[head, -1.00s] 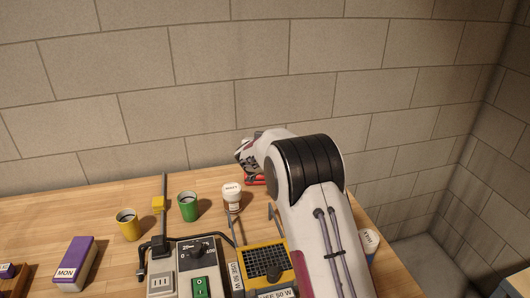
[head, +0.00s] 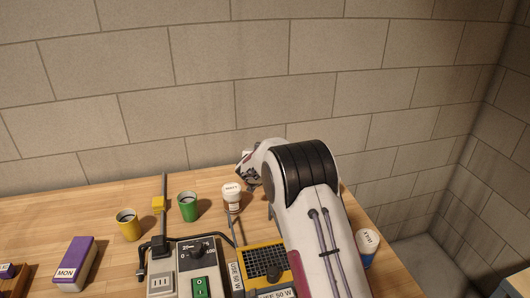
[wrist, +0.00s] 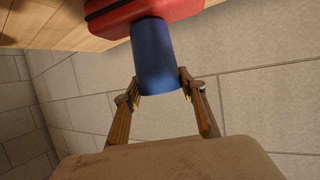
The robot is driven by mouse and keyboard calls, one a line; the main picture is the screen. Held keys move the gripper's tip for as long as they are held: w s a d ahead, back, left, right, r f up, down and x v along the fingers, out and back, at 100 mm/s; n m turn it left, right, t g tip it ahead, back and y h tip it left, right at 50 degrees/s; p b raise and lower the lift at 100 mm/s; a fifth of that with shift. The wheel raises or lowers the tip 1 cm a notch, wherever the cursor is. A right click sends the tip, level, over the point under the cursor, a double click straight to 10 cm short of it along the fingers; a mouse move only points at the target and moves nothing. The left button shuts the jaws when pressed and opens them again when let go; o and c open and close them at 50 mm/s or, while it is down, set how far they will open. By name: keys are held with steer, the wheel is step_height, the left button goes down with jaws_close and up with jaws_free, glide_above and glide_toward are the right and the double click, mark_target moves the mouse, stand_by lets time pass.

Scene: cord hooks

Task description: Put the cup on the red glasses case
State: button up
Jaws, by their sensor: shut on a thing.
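A blue cup (wrist: 155,55) is between the two fingers of my gripper (wrist: 160,84) in the wrist view, and the gripper is shut on it. The red glasses case (wrist: 184,9) lies at the top of the wrist view on the wooden table. The cup's far end overlaps the near edge of the case in that view; I cannot tell whether they touch. In the head view my arm hides the fingers, the blue cup and the case.
In the head view a green cup (head: 187,207), a yellow cup (head: 129,225) and a white-lidded jar (head: 232,196) stand left of my arm. A purple case (head: 74,264) lies at the left. A white-and-blue container (head: 368,247) stands right of my arm. The wall (head: 220,70) is close behind.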

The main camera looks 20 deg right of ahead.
steer(key=shift+f, duration=0.1)
steer(key=o, duration=0.9)
steer(key=shift+o, duration=0.2)
steer(key=shift+s, duration=0.1)
steer(key=shift+s+a+r, duration=0.2)
steer(key=shift+s+r, duration=0.15)
steer(key=shift+s, duration=0.05)
steer(key=v, duration=1.1)
steer(key=shift+f, duration=0.1)
